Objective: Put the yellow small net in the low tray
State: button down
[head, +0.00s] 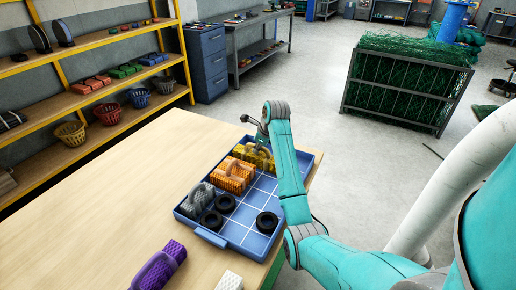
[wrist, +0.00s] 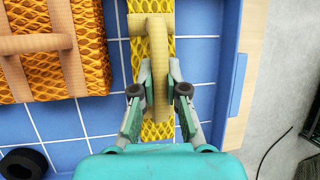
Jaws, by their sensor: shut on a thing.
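The yellow small net (head: 246,153) is a meshed block with a loop handle, at the far end of the low blue tray (head: 262,196). In the wrist view the yellow net (wrist: 158,130) lies under my gripper (wrist: 160,90), over the tray's gridded floor (wrist: 198,60). My gripper is shut on its handle, one finger on each side. In the head view my arm hides part of the net and the fingertips. Whether the net touches the tray floor or hangs just above it, I cannot tell.
An orange net (head: 233,177), a grey net (head: 198,198) and black rings (head: 267,222) sit in the tray. A purple net (head: 158,268) and a white block (head: 230,281) lie on the wooden table (head: 100,200). The table's left part is clear.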

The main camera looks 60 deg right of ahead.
aim_at(263, 159)
jog(key=shift+f, duration=0.1)
jog(key=c, duration=1.2)
grip_release()
jog(key=v, duration=0.7)
jog(key=shift+r, duration=0.35)
jog(key=shift+s+f, duration=0.1)
jog(key=shift+s, duration=0.05)
